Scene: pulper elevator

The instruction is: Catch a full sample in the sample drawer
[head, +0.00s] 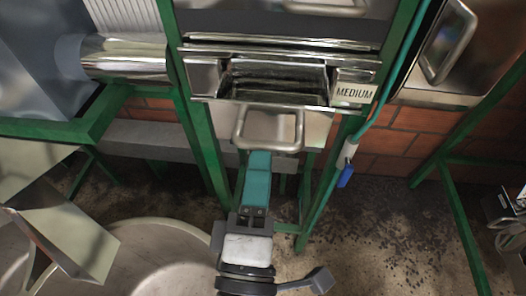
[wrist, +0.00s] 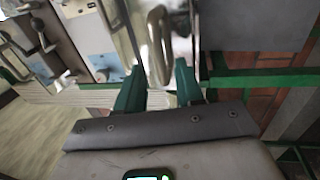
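The steel drawer (head: 318,122) marked MEDIUM at its right sits in a green frame in the head view. Its front carries a looped metal handle (head: 268,145). Behind the front a dark recess (head: 275,82) shows; I cannot tell how full it is. My gripper (head: 258,158) has teal fingers and is just below the handle. In the wrist view the handle (wrist: 158,40) rises ahead of the gap between my two fingers (wrist: 160,84). The fingers stand apart and nothing is clearly held; contact with the handle cannot be told.
Green legs (head: 205,155) stand on both sides of the drawer. A teal hose and a blue-tipped tag (head: 346,177) hang at right. Another steel box with a handle (head: 449,42) is at upper right. A pale round vessel (head: 150,262) stands at lower left. Dark grains litter the floor (head: 385,225).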

